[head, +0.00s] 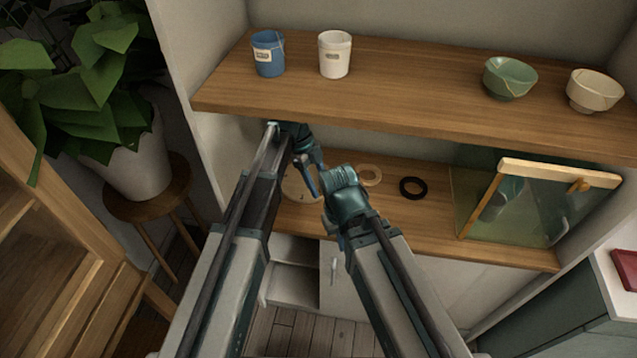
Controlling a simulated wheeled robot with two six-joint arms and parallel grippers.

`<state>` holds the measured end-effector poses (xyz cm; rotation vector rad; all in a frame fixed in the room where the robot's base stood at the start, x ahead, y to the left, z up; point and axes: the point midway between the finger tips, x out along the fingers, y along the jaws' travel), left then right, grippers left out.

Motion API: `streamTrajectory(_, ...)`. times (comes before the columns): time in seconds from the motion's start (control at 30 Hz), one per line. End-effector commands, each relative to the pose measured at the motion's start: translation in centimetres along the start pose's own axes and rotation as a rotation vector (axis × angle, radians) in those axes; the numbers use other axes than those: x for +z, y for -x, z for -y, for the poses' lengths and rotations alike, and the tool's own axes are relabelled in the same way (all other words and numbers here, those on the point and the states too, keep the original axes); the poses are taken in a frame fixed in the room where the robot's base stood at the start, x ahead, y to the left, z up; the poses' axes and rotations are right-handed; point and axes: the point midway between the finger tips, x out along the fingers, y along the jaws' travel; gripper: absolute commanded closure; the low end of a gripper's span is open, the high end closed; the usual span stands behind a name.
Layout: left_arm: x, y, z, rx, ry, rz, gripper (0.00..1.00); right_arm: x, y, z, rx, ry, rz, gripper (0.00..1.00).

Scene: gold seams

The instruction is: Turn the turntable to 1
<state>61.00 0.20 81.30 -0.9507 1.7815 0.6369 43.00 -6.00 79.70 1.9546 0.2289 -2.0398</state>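A pale round disc, which looks like the turntable (291,190), lies on the lower wooden counter, largely hidden behind my two arms. Small dark marks show on it, too small to read. My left arm reaches in over the counter. A narrow blue-grey finger-like part (309,181) hangs over the disc, seemingly of my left gripper; whether it touches the disc I cannot tell. My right arm ends in a teal wrist just right of the disc. Its fingers are hidden, and no opening of either gripper can be made out.
A tan ring (370,175) and a black ring (413,188) lie right of the disc. A glass-panelled frame (510,205) stands farther right. The upper shelf (420,85) overhangs, holding a blue cup (268,55), white cup (335,55), green bowl (510,77) and cream bowl (594,90).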

Motion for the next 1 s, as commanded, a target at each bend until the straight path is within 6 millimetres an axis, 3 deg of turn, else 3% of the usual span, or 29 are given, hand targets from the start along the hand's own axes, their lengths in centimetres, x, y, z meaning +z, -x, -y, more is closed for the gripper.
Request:
streamTrajectory(0.27, -0.3, 0.7, 0.0, -0.001, 0.000, 0.000, 0.47, 0.0, 0.8, -0.1, 0.000, 0.000, 0.000, 1.00)
streamTrajectory(0.57, -1.6, 3.9, 0.0, 0.000, 0.000, 0.000, 0.47, 0.2, 4.2, -0.4, 0.000, 0.000, 0.000, 1.00)
streamTrajectory(1.0, -7.3, 1.9, -9.1, 0.000, -0.001, 0.000, 0.47, 0.3, 4.5, -0.4, 0.000, 0.000, 0.000, 1.00)
